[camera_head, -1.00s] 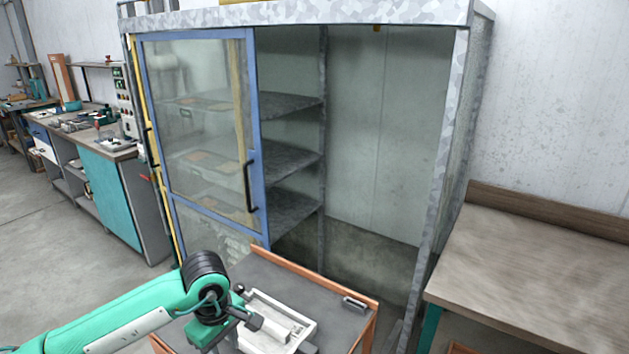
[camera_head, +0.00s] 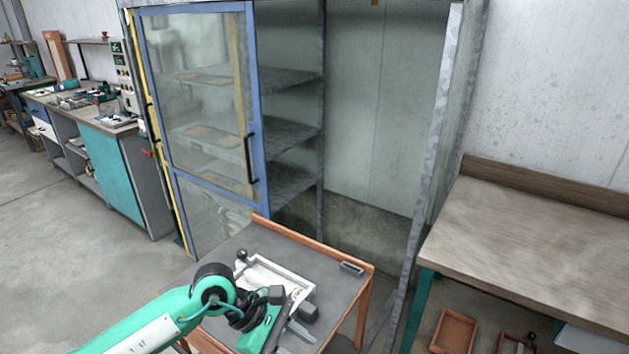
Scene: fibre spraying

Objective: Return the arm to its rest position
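My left arm, green with a black wrist, comes in from the lower left. Its gripper (camera_head: 294,303) is over the top of the cart, with its two dark fingertips apart and nothing seen between them. Below and behind it, a white tray (camera_head: 298,276) lies on the dark cart top (camera_head: 235,243); the gripper hides part of the tray and its contents. My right arm and gripper are not in view.
The cart has orange rims and a small grey block (camera_head: 352,268) at its right edge. Behind stands a metal booth with a blue-framed glass door (camera_head: 258,110) and shelves (camera_head: 290,135). A wooden table (camera_head: 530,240) is at right, with an orange bin (camera_head: 455,330) below.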

